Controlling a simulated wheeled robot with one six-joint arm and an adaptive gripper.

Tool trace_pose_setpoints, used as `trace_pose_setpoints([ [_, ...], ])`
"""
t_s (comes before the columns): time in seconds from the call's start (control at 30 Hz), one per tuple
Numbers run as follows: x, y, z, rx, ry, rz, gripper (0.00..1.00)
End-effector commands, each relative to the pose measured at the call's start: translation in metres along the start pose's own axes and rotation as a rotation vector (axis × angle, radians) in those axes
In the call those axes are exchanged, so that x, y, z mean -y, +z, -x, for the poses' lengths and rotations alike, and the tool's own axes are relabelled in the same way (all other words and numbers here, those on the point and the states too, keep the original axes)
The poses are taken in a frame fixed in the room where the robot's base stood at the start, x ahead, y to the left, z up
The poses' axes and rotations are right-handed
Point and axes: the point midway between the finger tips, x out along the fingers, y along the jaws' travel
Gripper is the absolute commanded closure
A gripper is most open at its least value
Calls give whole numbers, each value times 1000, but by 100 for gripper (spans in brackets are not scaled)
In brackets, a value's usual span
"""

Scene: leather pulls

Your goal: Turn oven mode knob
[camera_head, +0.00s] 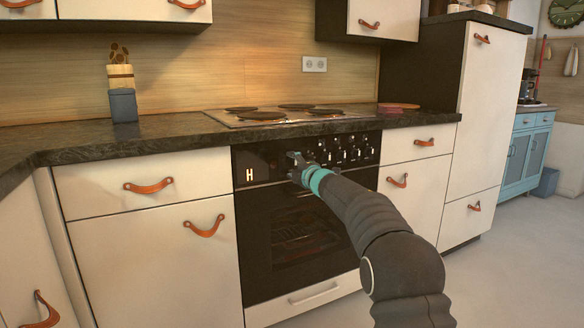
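The black oven (300,225) is built in under the counter, with its control panel at the top. Several dark knobs with light markings (353,154) sit in a row on the right part of the panel. Which one is the mode knob I cannot tell. My gripper (296,164) is at the panel's middle, just left of the visible knobs. It hides the panel behind it, perhaps including a knob. Contact is not clear, and its fingers are too small to tell open from shut.
A hob with several burners (290,115) lies on the dark counter (185,137) above the oven. White drawers with orange leather pulls (148,187) flank the oven. A utensil holder (123,105) stands at the left back. Open floor (510,260) lies to the right.

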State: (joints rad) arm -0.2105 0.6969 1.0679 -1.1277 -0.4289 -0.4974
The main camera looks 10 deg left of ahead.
Motion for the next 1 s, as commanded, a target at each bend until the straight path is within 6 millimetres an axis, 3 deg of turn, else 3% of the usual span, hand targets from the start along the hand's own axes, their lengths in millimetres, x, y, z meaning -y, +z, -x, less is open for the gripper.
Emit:
trace_pose_setpoints([
  [0.37, -2, 3, 10, 3, 1, -1, 38],
  [1.0, -1, 2, 105, 4, 1, 0, 38],
])
